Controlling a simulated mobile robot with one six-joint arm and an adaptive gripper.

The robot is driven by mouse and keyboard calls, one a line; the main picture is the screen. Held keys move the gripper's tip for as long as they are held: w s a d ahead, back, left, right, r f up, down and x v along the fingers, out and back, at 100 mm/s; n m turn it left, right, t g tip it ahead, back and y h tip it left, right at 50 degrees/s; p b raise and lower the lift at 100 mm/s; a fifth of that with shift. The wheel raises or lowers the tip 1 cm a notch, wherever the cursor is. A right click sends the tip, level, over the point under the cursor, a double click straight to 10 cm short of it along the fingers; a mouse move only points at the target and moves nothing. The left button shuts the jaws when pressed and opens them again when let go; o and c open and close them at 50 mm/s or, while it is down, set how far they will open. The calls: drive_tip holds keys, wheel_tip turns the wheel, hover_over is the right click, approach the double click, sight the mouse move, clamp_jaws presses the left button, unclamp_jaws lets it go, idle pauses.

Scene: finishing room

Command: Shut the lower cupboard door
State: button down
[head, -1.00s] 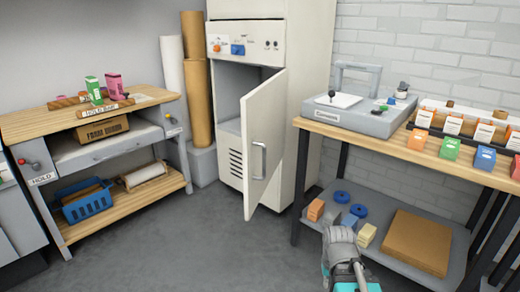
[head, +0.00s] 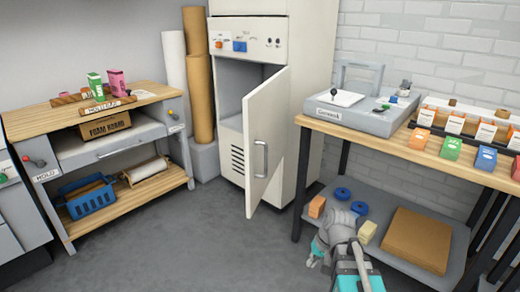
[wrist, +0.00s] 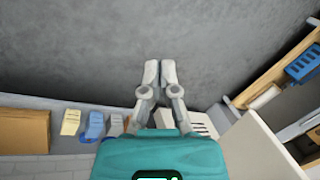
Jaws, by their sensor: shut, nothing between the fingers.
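The lower cupboard door (head: 268,135) is a pale panel standing partly open on the tall white cabinet (head: 308,110). It is hinged at its right edge; its free edge swings out towards me. A grey bar handle (head: 261,158) is on its outer face near the free edge. My gripper (head: 314,262) is low over the floor, right of the door and apart from it, in front of the right table's shelf. In the wrist view my gripper (wrist: 160,68) has its fingertips together and empty, over bare floor. A pale panel, seemingly the door (wrist: 262,148), is at lower right there.
The right table (head: 390,150) has a lower shelf (head: 375,205) with blue rings, small blocks and a brown board (head: 417,240) close to my arm. A wooden workbench (head: 60,115) with a blue basket (head: 90,198) stands left. The floor before the door is clear.

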sight(252, 151)
drive_tip(key=w+a+r+m+t+y+p, duration=0.1)
drive_tip(key=w+r+y+p, duration=0.3)
drive_tip(key=r, duration=0.9)
drive_tip(key=w+a+r+m+t+y+p, duration=0.1)
drive_tip(key=w+a+r+t+y+p, duration=0.2)
drive_tip(key=w+r+y, duration=0.7)
drive_tip(key=w+a+r, duration=0.1)
drive_tip(key=w+r, duration=0.2)
drive_tip(key=w, duration=0.2)
drive_tip(key=shift+r+m+p, duration=0.2)
drive_tip(key=shift+m+p, duration=0.1)
drive_tip(key=shift+p, duration=0.1)
drive_tip(key=shift+w+a, duration=0.1)
drive_tip(key=shift+a, duration=0.05)
drive_tip(key=x, duration=1.3)
drive_tip(key=shift+w+a, duration=0.15)
drive_tip(key=shift+a, duration=0.2)
